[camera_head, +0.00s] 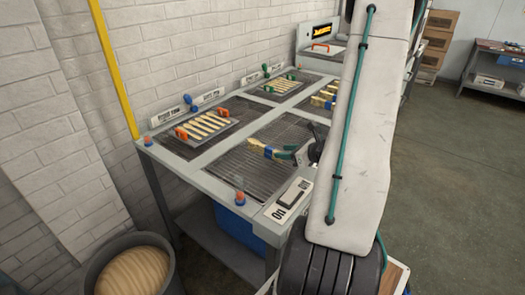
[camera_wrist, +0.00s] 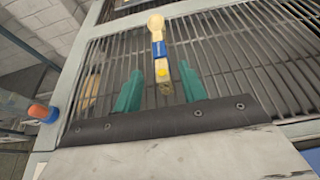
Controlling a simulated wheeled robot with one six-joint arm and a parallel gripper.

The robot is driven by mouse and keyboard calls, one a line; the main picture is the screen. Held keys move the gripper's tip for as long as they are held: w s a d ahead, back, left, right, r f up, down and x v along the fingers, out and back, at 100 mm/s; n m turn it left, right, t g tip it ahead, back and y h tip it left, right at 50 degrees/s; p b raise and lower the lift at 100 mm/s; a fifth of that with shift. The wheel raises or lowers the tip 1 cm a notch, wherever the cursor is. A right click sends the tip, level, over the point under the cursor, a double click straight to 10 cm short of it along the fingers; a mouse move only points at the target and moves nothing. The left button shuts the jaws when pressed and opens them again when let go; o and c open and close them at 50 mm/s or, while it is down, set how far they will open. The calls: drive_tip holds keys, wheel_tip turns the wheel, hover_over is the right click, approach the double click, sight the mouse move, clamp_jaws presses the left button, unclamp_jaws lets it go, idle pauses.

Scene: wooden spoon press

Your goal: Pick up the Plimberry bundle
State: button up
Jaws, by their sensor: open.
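A bundle of pale wooden spoons (camera_head: 257,147) with a blue band lies on the dark slatted rack at the front of the bench. In the wrist view the bundle (camera_wrist: 158,48) points away from me, round spoon end farthest, with a yellow mark near its close end. No name on it is readable, so I cannot tell whether it is the Plimberry one. My gripper (camera_wrist: 161,72) is open, its teal fingers on either side of the bundle's near end, with gaps on both sides. In the head view my gripper (camera_head: 279,153) is at the bundle's right end.
More banded bundles (camera_head: 325,97) lie on the rack behind, partly hidden by my arm. A tray of spoons with orange handles (camera_head: 205,126) is at the left, and another tray (camera_head: 285,86) is farther back. A bin (camera_head: 130,268) stands on the floor at front left.

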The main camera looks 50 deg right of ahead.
sight(274, 150)
drive_tip(key=x, duration=0.7)
drive_tip(key=shift+d+r, duration=0.1)
drive_tip(key=shift+r, duration=0.1)
clamp_jaws()
